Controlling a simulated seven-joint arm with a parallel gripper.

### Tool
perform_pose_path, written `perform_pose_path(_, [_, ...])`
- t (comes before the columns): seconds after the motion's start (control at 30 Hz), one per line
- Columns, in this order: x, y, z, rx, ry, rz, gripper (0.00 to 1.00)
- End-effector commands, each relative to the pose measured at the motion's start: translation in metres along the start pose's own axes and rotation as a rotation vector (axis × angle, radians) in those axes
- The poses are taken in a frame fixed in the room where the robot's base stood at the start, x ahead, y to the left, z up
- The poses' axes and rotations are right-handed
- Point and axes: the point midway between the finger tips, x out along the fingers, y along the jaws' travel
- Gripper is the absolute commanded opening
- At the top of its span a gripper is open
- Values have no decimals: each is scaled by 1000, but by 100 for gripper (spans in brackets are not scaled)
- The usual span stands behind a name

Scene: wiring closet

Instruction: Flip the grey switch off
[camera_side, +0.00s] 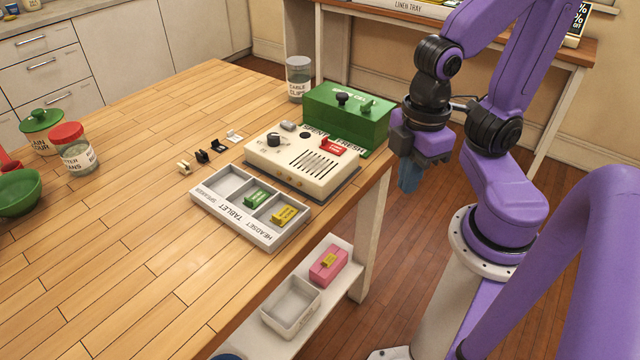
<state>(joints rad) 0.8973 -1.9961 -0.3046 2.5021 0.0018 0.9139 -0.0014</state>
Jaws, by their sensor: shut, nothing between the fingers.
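A cream panel box (278,165) stands near the table's right edge. A small grey piece (288,126), which looks like the grey switch, sits at its back left corner; it is too small to tell which way it is set. A black knob (274,139) is just in front of it, and a red tab (333,148) is to its right. My gripper (409,184) points down beyond the table's right edge, right of the box and well apart from it. Its blue fingers are shut and empty.
A green box (340,125) with knobs stands behind the panel. A compartment tray (215,208) with green and yellow pieces lies in front. Small clips (203,157) lie to the left. A jar (298,80) stands behind. The table's left front is clear.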

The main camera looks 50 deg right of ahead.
Motion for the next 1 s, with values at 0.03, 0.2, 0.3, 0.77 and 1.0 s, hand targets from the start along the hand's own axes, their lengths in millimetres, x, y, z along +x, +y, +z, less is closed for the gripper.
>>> perform_pose_path(0.03, [-1, 1, -2, -1, 0, 0, 0])
perform_pose_path(0.2, [-8, 15, -20, -23, -2, 2, 0])
perform_pose_path(0.3, [-16, 33, -39, -53, -4, 4, 0])
perform_pose_path(0.77, [-48, 160, -104, -223, -18, 6, 0])
perform_pose_path(1.0, [-57, 240, -108, -312, -24, 3, 0])
